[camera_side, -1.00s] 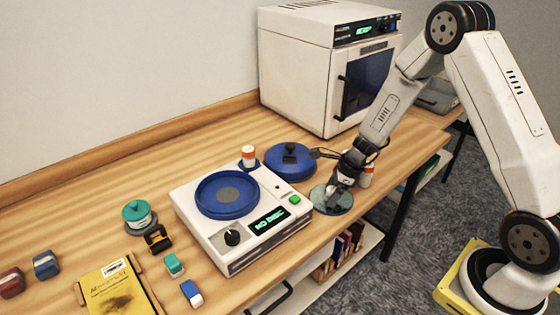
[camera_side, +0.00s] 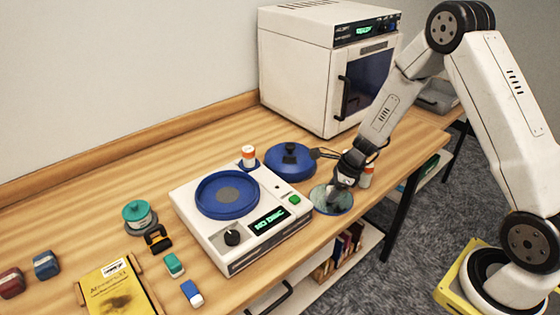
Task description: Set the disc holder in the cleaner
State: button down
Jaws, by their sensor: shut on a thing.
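The disc holder (camera_side: 333,200) is a flat, round grey-green disc with a dark rim, at the front edge of the bench, right of the cleaner. My gripper (camera_side: 344,184) is shut on it from above, and its fingers hide the grip point. I cannot tell whether the disc touches the bench. The cleaner (camera_side: 212,244) is a white box with a round blue basin (camera_side: 228,194) on top, empty apart from a grey centre. Its display reads "NO DISC". A blue lid with a black knob (camera_side: 291,158) lies behind it.
A white oven-like cabinet (camera_side: 300,75) stands at the back. A white bottle (camera_side: 366,176) stands close behind my gripper, and an orange-and-white bottle (camera_side: 249,156) is at the cleaner's back corner. A teal-lidded jar (camera_side: 138,216), small blocks and a yellow book (camera_side: 116,291) lie left.

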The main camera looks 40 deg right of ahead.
jog(key=shift+r, duration=0.2)
jog(key=shift+r, duration=0.8)
jog(key=s+a+r, duration=0.2)
jog(key=s+r, duration=0.9)
jog(key=s, duration=0.2)
jog(key=shift+s, duration=0.4)
